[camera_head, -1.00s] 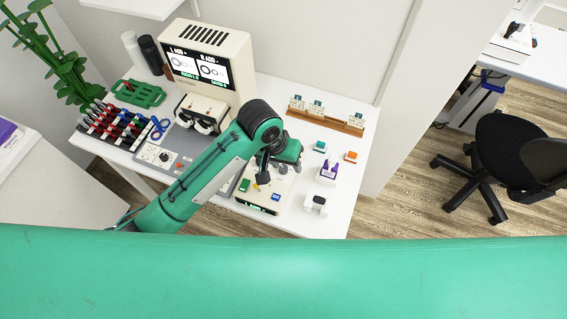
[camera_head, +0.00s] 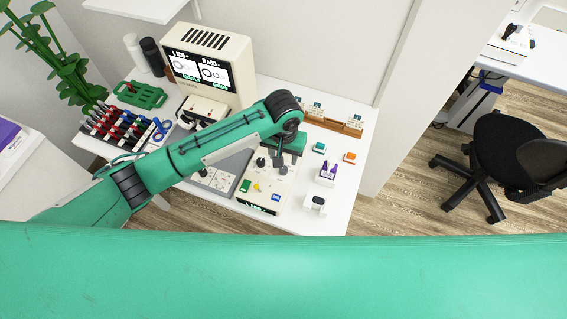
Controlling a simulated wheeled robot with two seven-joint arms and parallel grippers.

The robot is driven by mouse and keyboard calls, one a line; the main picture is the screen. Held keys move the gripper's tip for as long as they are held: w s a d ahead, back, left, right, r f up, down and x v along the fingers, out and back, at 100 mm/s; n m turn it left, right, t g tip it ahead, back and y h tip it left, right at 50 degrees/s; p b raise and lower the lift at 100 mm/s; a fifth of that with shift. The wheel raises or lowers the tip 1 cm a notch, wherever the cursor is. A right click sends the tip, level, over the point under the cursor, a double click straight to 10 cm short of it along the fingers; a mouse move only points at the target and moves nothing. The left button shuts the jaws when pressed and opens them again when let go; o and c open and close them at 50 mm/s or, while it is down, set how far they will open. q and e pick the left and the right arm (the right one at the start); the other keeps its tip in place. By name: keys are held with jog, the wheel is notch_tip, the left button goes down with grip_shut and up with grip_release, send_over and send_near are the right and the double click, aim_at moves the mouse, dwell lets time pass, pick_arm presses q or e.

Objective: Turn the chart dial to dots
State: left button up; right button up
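A white control box (camera_head: 267,203) stands at the table's front, with dark knobs, a yellow knob (camera_head: 257,187) and green and blue parts on top. I cannot tell which knob is the chart dial; its markings are too small to read. My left arm comes in from the left and reaches over the grey panel. My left gripper (camera_head: 284,160) is at the back of the white box, pointing down. Its fingers are too small and dark to tell whether they are open or touch a knob. My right gripper is not in view.
A beige machine with a two-picture screen (camera_head: 199,72) stands behind my arm. A grey panel (camera_head: 222,180) is left of the box. A purple item (camera_head: 327,172), a white holder (camera_head: 315,204), teal (camera_head: 320,147) and orange (camera_head: 349,157) blocks and a wooden rack (camera_head: 350,126) are right.

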aim_at(283, 170)
pick_arm(q)
notch_tip(283, 170, down, 7)
jog(key=shift+r+p, duration=0.1)
jog(key=shift+p, duration=0.45)
jog(key=c, duration=1)
